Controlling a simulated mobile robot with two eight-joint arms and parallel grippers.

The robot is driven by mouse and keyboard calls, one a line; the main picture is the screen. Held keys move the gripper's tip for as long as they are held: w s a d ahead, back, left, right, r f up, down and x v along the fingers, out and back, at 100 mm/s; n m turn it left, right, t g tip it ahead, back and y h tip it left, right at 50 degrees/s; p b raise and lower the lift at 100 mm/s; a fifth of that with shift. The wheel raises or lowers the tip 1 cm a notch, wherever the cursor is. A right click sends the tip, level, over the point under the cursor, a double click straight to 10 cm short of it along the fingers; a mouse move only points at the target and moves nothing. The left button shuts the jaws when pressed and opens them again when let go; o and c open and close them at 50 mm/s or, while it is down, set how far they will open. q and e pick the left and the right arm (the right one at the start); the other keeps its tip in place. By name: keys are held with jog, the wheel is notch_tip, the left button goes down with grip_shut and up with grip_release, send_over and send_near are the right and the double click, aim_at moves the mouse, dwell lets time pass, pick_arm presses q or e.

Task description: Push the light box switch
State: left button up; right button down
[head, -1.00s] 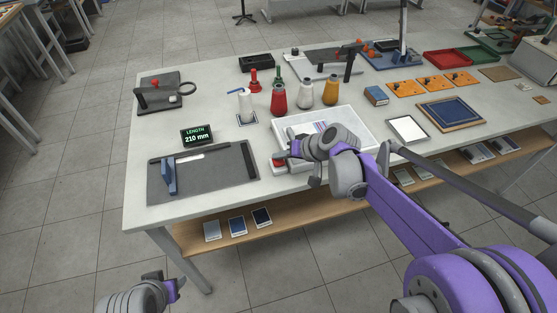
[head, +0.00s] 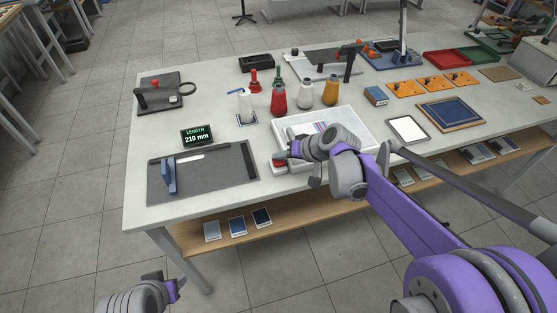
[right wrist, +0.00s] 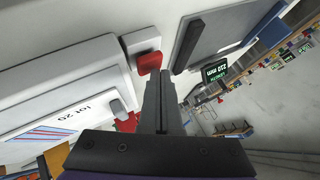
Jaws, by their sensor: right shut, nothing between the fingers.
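The light box (head: 366,122) is a white, shallow box at the front middle of the table, with a sheet bearing coloured stripes on top; its white side fills the left of the right wrist view (right wrist: 50,70). The red switch (right wrist: 149,63) sits on a small pale block by the box; it also shows in the head view (head: 279,163). My right gripper (right wrist: 161,82) is shut and empty, its fingertips right beside the switch; I cannot tell whether they touch it. My left gripper (head: 176,287) hangs low in front of the table, its fingers unclear.
A dark board with a blue stop (head: 169,177) lies left of the switch, with a display reading 210 mm (head: 197,135) behind it. Red, white and orange bottles (head: 330,90) stand behind the box. A framed white panel (head: 408,129) lies right. The lower shelf (head: 290,217) holds sample cards.

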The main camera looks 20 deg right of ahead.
aim_at(281, 162)
pick_arm(q)
jog(key=shift+f, duration=0.15)
pick_arm(e)
jog(key=shift+f, duration=0.5)
pick_arm(q)
jog(key=shift+s+f, duration=0.15)
pick_arm(e)
jog(key=shift+r, duration=0.1)
pick_arm(q)
jog(key=shift+w+r, duration=0.2)
jog(key=shift+r, duration=0.1)
pick_arm(e)
jog(key=shift+r, duration=0.3)
pick_arm(q)
jog(key=shift+r, duration=0.1)
pick_arm(e)
jog(key=shift+r, duration=0.1)
jog(key=shift+r+p, duration=1.8)
jog(key=shift+r, duration=1.2)
pick_arm(q)
jog(key=r, duration=0.1)
jog(key=w+r, duration=0.1)
jog(key=r, duration=0.1)
jog(key=w+r, duration=0.1)
jog(key=shift+r, duration=0.35)
pick_arm(e)
jog(key=shift+f, duration=0.1)
